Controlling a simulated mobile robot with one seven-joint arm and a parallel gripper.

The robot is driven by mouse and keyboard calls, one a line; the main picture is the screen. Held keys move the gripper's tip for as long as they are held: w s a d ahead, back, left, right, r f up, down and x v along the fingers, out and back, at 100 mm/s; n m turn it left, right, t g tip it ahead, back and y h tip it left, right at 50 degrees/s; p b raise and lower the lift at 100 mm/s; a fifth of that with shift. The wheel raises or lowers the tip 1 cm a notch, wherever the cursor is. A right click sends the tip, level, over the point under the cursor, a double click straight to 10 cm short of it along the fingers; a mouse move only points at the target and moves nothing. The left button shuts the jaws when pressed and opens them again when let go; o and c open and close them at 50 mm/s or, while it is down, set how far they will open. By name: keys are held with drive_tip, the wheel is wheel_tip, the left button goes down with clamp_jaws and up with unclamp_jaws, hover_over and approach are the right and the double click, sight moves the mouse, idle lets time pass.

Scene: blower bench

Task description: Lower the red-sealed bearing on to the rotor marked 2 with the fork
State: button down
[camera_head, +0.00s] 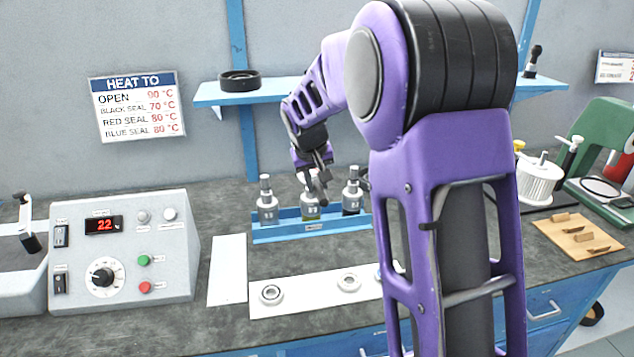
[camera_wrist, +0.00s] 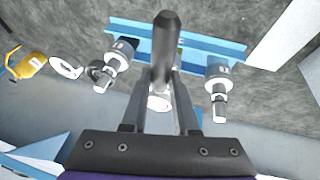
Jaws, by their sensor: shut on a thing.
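My gripper (camera_head: 318,178) is shut on a dark bar, which looks like the handle of the fork (camera_wrist: 166,38), sticking up between the fingers in the wrist view. It is over the middle rotor (camera_head: 310,209) in the blue rack. A second rotor (camera_head: 267,208) stands to its left and a third (camera_head: 352,196) to its right. The rotor marks are too small to read surely. In the wrist view a pale round part (camera_wrist: 158,102) shows between the fingers; I cannot tell whether it is a bearing or a shaft. The red-sealed bearing cannot be made out.
The blue rack (camera_head: 275,237) holds the rotors upright. Bearings (camera_head: 271,293) (camera_head: 348,282) lie on a white strip (camera_head: 310,299) in front. A heater box (camera_head: 125,250) reading 22 stands left. A wall sign (camera_head: 137,106) lists heating temperatures. A blue shelf (camera_head: 275,91) hangs behind.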

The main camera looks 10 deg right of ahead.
drive_tip(key=shift+f+b, duration=1.55)
drive_tip(key=shift+f, duration=0.55)
idle(0.7)
drive_tip(key=shift+s, duration=0.1)
idle(0.4)
drive_tip(key=s, duration=0.6)
drive_tip(key=shift+s+b, duration=0.15)
drive_tip(key=shift+b, duration=0.2)
idle(0.7)
drive_tip(key=shift+r, duration=0.1)
drive_tip(key=p+v, duration=0.2)
drive_tip(key=v, duration=0.1)
drive_tip(key=d+p+v, duration=0.1)
drive_tip(key=v, duration=0.1)
drive_tip(key=shift+a+r, duration=0.1)
drive_tip(key=shift+r, duration=0.1)
idle(0.4)
idle(0.5)
